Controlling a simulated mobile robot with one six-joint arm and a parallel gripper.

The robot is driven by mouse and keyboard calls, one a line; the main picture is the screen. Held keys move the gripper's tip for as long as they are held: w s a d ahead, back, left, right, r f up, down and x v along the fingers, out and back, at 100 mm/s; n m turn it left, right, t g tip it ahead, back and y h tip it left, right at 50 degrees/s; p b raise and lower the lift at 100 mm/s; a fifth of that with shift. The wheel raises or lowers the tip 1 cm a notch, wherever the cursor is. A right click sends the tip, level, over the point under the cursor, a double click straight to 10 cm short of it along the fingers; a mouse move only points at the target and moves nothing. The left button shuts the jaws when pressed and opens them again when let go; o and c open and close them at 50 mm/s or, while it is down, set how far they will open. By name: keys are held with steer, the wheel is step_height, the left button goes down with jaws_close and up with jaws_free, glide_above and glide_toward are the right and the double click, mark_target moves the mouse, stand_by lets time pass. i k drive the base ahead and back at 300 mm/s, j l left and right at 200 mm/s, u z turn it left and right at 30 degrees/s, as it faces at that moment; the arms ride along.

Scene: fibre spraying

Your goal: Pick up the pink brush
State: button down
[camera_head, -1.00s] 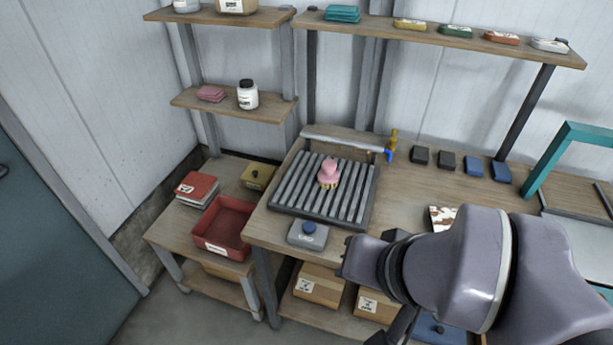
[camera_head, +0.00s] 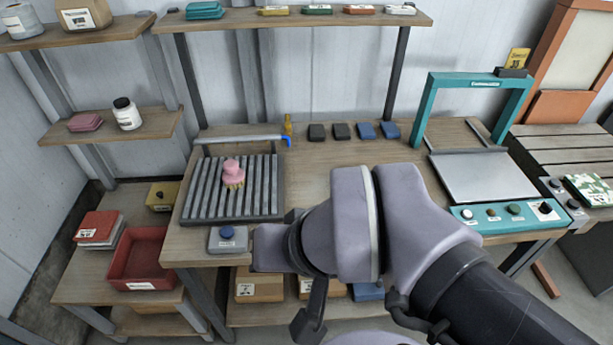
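The pink brush (camera_head: 233,174) has a rounded pink handle and tan bristles. It stands bristles down on the grey slatted rack (camera_head: 205,206), on the left part of the wooden workbench. My arm reaches in from the lower right, in front of the bench. The dark end part of my gripper (camera_head: 308,325) shows below the wrist, in front of the bench, to the right of and nearer than the brush. It is apart from the brush. Its fingers are too unclear to tell whether they are open.
A blue-handled bar (camera_head: 240,140) runs along the rack's back edge. A red bin (camera_head: 138,259) stands lower left. Black and blue blocks (camera_head: 364,131) lie behind my arm. A teal-framed machine (camera_head: 478,182) stands right.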

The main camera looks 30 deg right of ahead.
mark_target(232, 175)
steer(key=i+j+z, duration=0.25)
steer(key=z, duration=0.15)
steer(key=i+j+z, duration=0.2)
steer(key=j+z, duration=0.25)
steer(key=i+j+z, duration=0.15)
steer(key=z, duration=0.25)
steer(key=j+z, duration=0.4)
steer(key=i+j, duration=0.05)
steer(key=j, duration=0.05)
